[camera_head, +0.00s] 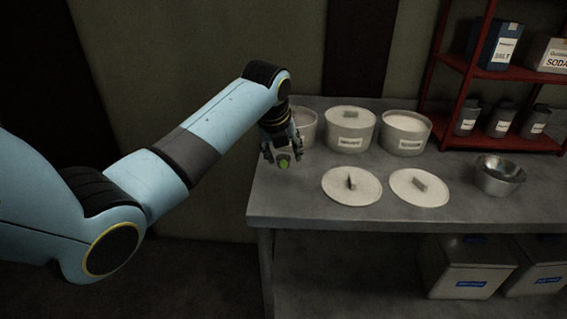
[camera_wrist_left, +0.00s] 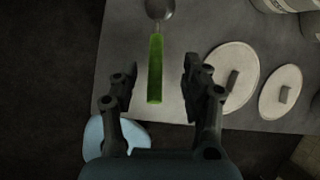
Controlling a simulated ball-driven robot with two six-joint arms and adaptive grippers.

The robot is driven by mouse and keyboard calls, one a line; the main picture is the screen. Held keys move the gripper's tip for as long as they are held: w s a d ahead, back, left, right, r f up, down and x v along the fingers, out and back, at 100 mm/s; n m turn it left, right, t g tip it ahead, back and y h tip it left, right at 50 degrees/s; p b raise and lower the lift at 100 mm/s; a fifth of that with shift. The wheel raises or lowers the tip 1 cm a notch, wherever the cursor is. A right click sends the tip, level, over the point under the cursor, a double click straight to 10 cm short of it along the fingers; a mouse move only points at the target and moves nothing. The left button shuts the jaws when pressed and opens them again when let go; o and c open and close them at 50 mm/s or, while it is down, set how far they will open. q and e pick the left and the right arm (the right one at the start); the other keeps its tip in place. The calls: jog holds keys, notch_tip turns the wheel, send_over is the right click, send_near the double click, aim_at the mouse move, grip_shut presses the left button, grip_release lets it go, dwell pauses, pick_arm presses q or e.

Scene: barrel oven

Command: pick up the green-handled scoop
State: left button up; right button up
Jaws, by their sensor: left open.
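The green-handled scoop (camera_wrist_left: 156,68) lies on the grey table in the left wrist view, with its metal bowl (camera_wrist_left: 160,9) at the top edge and its handle pointing down the picture. My left gripper (camera_wrist_left: 158,82) is open, its two fingers on either side of the handle in the picture. I see no contact with the handle; the height gap is hard to judge. In the head view my left gripper (camera_head: 282,159) is over the table's left end and a bit of green shows at it, while the rest of the scoop is hidden. My right gripper is not in view.
Two round lids (camera_head: 352,187) (camera_head: 419,188) lie in front. A metal bowl (camera_head: 499,175) and a red shelf (camera_head: 500,141) stand farther right. The table's left edge is close by.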

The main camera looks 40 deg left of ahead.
pick_arm(q)
jog(key=x, duration=0.5)
jog(key=shift+s+a+f, duration=0.15)
jog(key=shift+a+f, duration=0.05)
jog(key=shift+c, duration=0.2)
grip_shut()
